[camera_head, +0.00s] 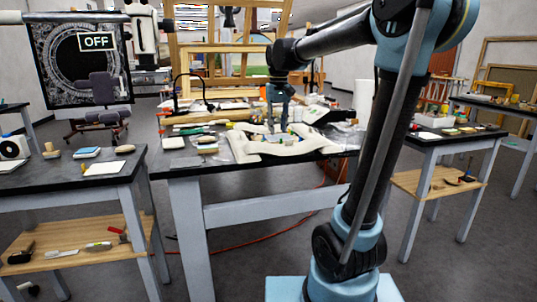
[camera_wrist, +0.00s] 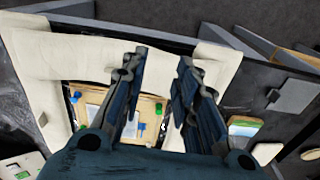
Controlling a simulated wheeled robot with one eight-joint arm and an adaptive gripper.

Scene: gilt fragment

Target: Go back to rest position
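My gripper (camera_head: 278,118) hangs from my arm over the middle worktable, pointing down above a cream cushion-like cloth (camera_head: 262,152). In the wrist view my gripper (camera_wrist: 163,68) has its two dark blue fingers apart, with nothing between them. Below the fingers lies a small wooden board (camera_wrist: 148,104) with a pale sheet and blue and green pieces, bordered by the cream cloth (camera_wrist: 75,58). The fingers hide part of the board. I cannot tell the exact height of the fingertips above it.
The middle table (camera_head: 185,172) holds several small tools and blocks, with a wooden easel (camera_head: 222,60) behind. Another table (camera_head: 60,185) stands at left, and a side table (camera_head: 440,138) at right. Grey floor shows between them. A red cable (camera_head: 255,240) lies under the middle table.

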